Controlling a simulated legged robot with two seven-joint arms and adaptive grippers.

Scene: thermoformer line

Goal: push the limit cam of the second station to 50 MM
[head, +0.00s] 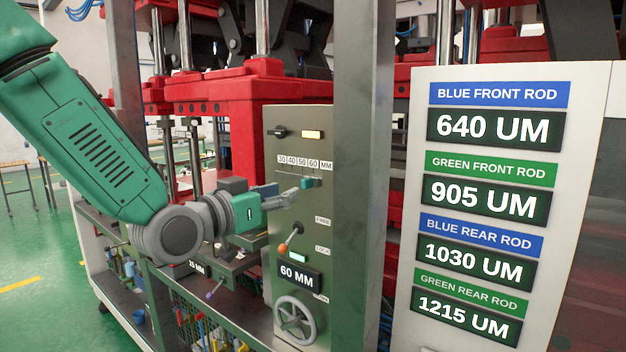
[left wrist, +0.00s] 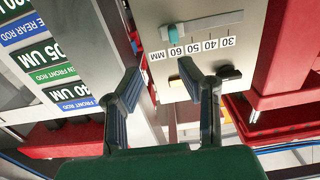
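The limit cam (head: 311,182) is a small teal knob on the grey-green station panel (head: 290,220), under a scale marked 30 to 60 MM. It sits by the 60 mark, and the display (head: 293,276) below reads 60 MM. In the left wrist view the scale is upside down, with the teal cam (left wrist: 172,34) near 60. My left gripper (head: 286,192) is just left of the cam, its fingers pointing toward it. In the wrist view its two fingertips (left wrist: 160,78) are apart with nothing between them. Contact with the cam cannot be told. My right gripper is not in view.
An orange-tipped lever (head: 288,240) and a handwheel (head: 294,318) are below on the panel. A black knob (head: 280,132) and lit lamp (head: 312,134) are above the scale. A grey post (head: 360,180) stands close on the right, before a readout board (head: 419,130).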

